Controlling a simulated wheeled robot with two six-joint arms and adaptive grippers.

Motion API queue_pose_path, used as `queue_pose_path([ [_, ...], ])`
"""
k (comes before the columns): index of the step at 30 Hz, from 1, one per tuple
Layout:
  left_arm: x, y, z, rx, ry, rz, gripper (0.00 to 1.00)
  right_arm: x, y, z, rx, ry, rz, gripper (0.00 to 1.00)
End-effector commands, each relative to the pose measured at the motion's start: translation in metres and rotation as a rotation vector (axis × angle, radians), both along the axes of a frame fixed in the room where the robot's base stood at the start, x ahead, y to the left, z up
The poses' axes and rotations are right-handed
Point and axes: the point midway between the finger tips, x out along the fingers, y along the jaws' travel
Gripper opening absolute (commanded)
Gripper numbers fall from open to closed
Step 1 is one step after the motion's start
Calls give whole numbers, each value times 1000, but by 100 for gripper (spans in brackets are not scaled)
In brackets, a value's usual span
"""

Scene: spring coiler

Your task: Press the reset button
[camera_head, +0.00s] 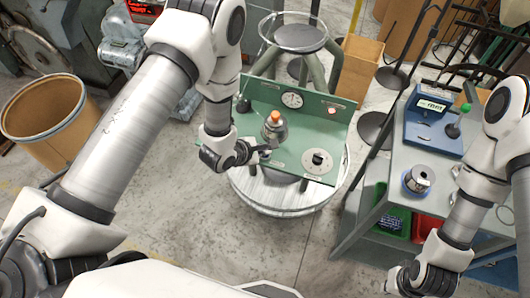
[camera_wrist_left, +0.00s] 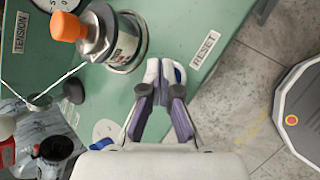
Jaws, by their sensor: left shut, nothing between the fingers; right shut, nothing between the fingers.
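The green machine panel (camera_head: 298,133) stands in the middle of the head view. In the left wrist view, a white "RESET" label (camera_wrist_left: 205,50) lies on the panel near its edge. Beside it is a round blue-and-white part (camera_wrist_left: 180,73), apparently the reset button, mostly hidden behind the fingertips. My left gripper (camera_wrist_left: 161,72) is shut and empty, its tips over that part; I cannot tell whether they touch it. In the head view, my left gripper (camera_head: 256,156) is at the panel's near left. My right gripper (camera_head: 398,284) is shut and empty at the bottom right, away from the panel.
An orange-topped metal post (camera_wrist_left: 98,35) stands close to the left fingers. A black dial knob (camera_head: 317,158) and a gauge (camera_head: 292,100) are on the panel. A grey bench (camera_head: 368,215) with a wire spool (camera_head: 418,178) is on the right; a brown drum (camera_head: 50,125) is on the left.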

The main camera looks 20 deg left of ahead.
Motion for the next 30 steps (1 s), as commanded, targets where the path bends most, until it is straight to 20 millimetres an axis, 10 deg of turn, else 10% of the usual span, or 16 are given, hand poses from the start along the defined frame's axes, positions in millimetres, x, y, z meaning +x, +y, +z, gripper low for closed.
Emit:
queue_pose_path([
  [30,0,0,13,0,0,0,0,0,0,15,0,0,0,0],
])
